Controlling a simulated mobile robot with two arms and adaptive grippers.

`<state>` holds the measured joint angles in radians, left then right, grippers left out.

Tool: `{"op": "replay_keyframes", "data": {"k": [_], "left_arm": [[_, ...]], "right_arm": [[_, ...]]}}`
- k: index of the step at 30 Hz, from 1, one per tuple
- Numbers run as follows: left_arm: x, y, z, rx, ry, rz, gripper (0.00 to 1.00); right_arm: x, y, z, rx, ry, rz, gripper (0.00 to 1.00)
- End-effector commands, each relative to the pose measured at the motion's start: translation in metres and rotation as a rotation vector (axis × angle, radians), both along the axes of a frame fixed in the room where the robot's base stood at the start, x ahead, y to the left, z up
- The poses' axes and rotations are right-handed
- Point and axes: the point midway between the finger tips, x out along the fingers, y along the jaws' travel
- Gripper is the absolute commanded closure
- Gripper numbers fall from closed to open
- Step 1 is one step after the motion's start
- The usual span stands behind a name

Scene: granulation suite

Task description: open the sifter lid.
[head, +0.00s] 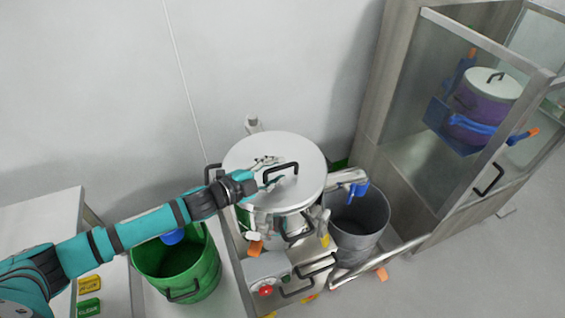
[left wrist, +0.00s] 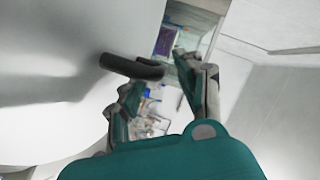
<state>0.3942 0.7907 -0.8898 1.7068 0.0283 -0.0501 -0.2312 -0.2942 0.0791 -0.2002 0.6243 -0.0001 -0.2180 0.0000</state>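The sifter (head: 290,228) stands in the middle of the head view with its round, pale metal lid (head: 302,155) lying closed on top. A black bar handle (head: 283,167) rises from the lid. My left gripper (head: 270,173) reaches in from the left over the lid, right at the handle. In the left wrist view the handle (left wrist: 130,66) juts in from the left, just ahead of the spread fingers of my left gripper (left wrist: 158,80). The fingers look open and not closed around it. Contact with the handle cannot be told. My right gripper is not in view.
A green bin (head: 205,268) stands left of the sifter and a grey bin (head: 372,222) right of it. A glass-fronted cabinet (head: 440,85) with a purple pot (head: 480,104) is at the right. A red button (head: 265,291) sits on the sifter's front.

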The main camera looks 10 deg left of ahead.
Motion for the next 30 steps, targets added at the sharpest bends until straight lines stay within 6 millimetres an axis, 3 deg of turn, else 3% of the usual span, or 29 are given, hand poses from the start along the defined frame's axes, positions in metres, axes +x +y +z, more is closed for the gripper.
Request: {"op": "replay_keyframes", "data": {"k": [6, 17, 25, 30], "left_arm": [[0.019, -0.014, -0.005, -0.001, 0.000, 0.002, 0.64], [0.022, -0.017, -0.007, 0.000, 0.001, 0.001, 0.64], [0.021, -0.017, -0.007, 0.000, 0.001, 0.001, 0.99], [0.021, -0.017, -0.007, 0.000, 0.001, 0.001, 1.00]], "right_arm": [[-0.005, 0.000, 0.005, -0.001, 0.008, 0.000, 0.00], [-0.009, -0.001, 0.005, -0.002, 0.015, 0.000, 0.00], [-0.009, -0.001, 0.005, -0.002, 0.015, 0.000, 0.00], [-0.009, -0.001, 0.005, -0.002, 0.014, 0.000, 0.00]]}}
